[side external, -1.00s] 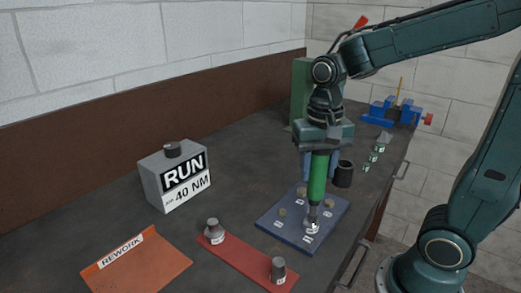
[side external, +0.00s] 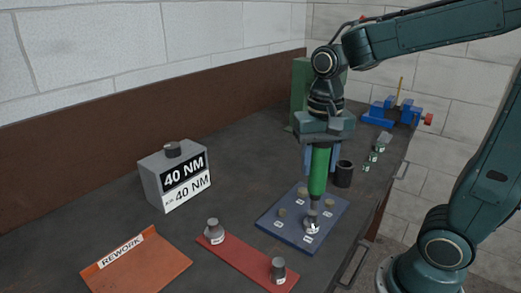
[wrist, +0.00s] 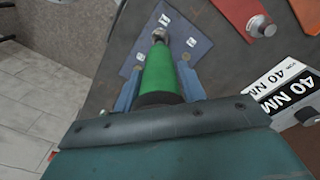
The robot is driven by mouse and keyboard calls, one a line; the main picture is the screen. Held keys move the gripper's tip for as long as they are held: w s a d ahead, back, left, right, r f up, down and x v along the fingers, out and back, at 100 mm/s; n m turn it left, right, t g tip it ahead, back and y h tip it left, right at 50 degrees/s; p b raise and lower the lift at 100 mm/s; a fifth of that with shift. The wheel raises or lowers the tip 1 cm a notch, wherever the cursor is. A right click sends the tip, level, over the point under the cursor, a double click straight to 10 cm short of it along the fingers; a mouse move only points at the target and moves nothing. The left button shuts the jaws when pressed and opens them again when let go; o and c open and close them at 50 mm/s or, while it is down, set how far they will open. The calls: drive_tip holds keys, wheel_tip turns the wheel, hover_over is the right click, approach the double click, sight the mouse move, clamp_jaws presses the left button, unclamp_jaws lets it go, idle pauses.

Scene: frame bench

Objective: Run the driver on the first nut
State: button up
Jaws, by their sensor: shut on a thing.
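My gripper (wrist: 160,90) is shut on the green driver (side external: 319,172), which stands upright with its tip down. The driver (wrist: 159,68) also shows in the wrist view, between the blue fingers. Other nuts (side external: 283,212) sit on the plate by small white labels. The grey display box (side external: 173,177) reads "40 NM" on its upper panel and "40 NM" below.
A red strip (side external: 246,258) with two grey sockets (side external: 278,269) lies in front of the plate. An orange "REWORK" sheet (side external: 140,267) is at the front left. A black cup (side external: 344,174) stands behind the plate. A blue vise (side external: 380,112) is at the back.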

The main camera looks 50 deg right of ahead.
drive_tip(key=shift+r, duration=2.7)
